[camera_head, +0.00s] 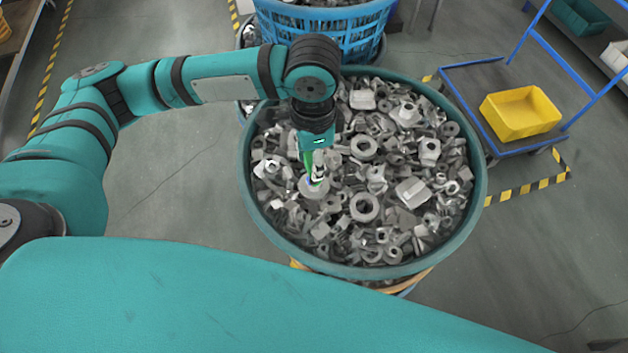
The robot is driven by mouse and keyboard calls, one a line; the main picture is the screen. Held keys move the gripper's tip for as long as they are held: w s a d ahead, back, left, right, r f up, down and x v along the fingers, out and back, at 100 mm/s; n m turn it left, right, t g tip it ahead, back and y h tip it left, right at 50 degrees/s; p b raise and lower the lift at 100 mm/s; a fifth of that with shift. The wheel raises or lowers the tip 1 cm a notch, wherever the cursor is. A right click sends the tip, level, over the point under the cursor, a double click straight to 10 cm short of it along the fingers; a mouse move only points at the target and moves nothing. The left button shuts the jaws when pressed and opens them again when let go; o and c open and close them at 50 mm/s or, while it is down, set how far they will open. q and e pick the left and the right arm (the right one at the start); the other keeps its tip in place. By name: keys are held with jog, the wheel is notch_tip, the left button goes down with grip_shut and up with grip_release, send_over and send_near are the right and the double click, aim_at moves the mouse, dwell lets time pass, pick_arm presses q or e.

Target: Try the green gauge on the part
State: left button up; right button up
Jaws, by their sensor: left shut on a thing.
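My left gripper (315,172) reaches down over the round tub from the upper left. It is shut on a small bright green thing (307,158), which looks like the green gauge. The fingers and the gauge overlap, so the gauge's full shape is hidden. Just below the fingertips is a pale, round, flanged metal part (313,190) lying among the other parts. I cannot tell whether the gauge touches it or is above it. My right gripper is not in view.
The teal-rimmed tub (478,180) is full of loose grey nuts, rings and fittings. A blue basket (325,28) stands behind it. A blue cart (470,78) with a yellow bin (520,112) is at the right. Grey floor is clear left of the tub.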

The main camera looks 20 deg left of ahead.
pick_arm(q)
notch_tip(320, 180, up, 3)
jog(key=p, duration=0.3)
jog(key=shift+f, duration=0.1)
jog(key=shift+r+p, duration=0.55)
jog(key=shift+r, duration=0.1)
